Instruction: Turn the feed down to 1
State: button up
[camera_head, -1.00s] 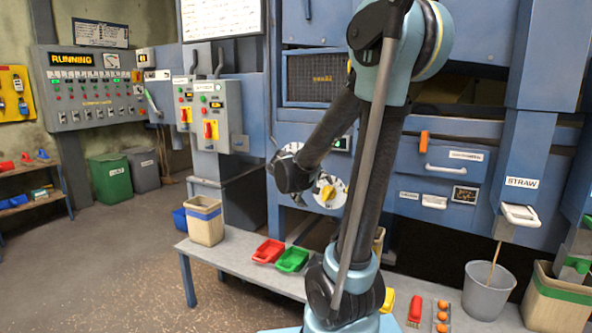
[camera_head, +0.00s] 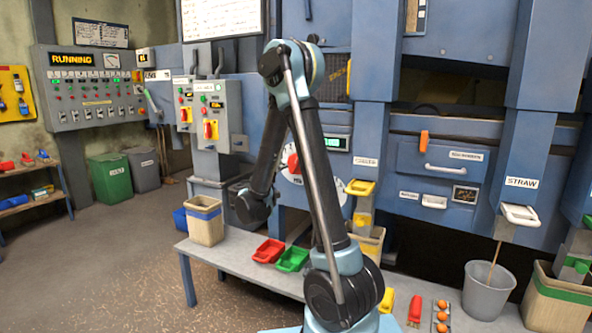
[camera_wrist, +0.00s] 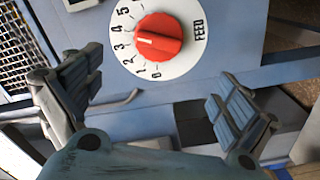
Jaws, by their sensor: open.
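The feed dial (camera_wrist: 185,62) is a white disc marked FEED, with numbers around its left and lower edge, at the top of the wrist view. Its red knob (camera_wrist: 158,36) has a white line pointing left, roughly toward 3. In the head view the dial (camera_head: 312,180) and red knob (camera_head: 293,162) show partly behind my arm. My gripper (camera_wrist: 155,105) is open and empty, its two fingers spread wide below the dial in the wrist view, apart from the knob. In the head view my fingers cannot be made out.
A bench (camera_head: 225,260) below holds a red tray (camera_head: 268,250), a green tray (camera_head: 292,259) and a bin (camera_head: 205,222). A switch box (camera_head: 210,115) with red handles stands left of my arm. A mesh grille (camera_wrist: 14,48) lies left of the dial.

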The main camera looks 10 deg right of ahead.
jog(key=x, duration=1.7)
jog(key=shift+w+d, duration=0.1)
jog(key=shift+w, duration=0.05)
jog(key=shift+c, duration=0.6)
jog(key=c, duration=0.8)
